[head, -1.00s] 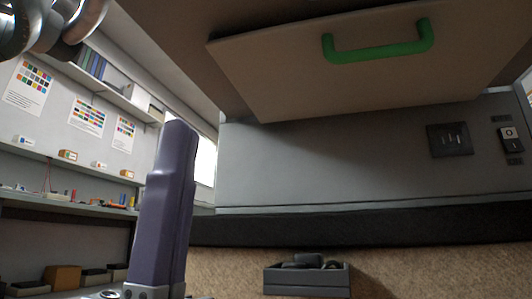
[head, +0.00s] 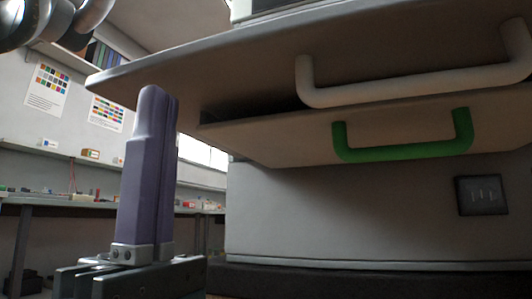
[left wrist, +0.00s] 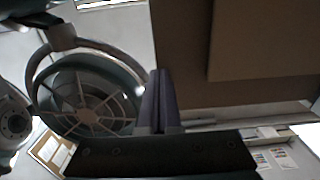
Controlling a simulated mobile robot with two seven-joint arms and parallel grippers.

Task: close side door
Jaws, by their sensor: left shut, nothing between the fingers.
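A grey machine (head: 340,210) fills the right of the head view. A flat panel with a green handle (head: 400,151) stands out from its front. Above it, a wider panel (head: 215,62) with a pale grey handle (head: 415,90) also juts out, its left edge reaching over toward my gripper. I cannot tell which panel is the side door. My left gripper (head: 157,92), with purple fingers pointing up, is shut and empty at the left of both panels. It looks close below the wider panel's left part; contact is unclear. The left wrist view shows the shut fingers (left wrist: 157,75) beside a brown panel (left wrist: 262,95).
Shelves with small boxes and posters (head: 47,90) line the wall at the left. A workbench (head: 60,203) runs below them. A dark switch plate (head: 482,195) sits on the machine's front. A large round fan-like part (left wrist: 90,105) shows in the left wrist view.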

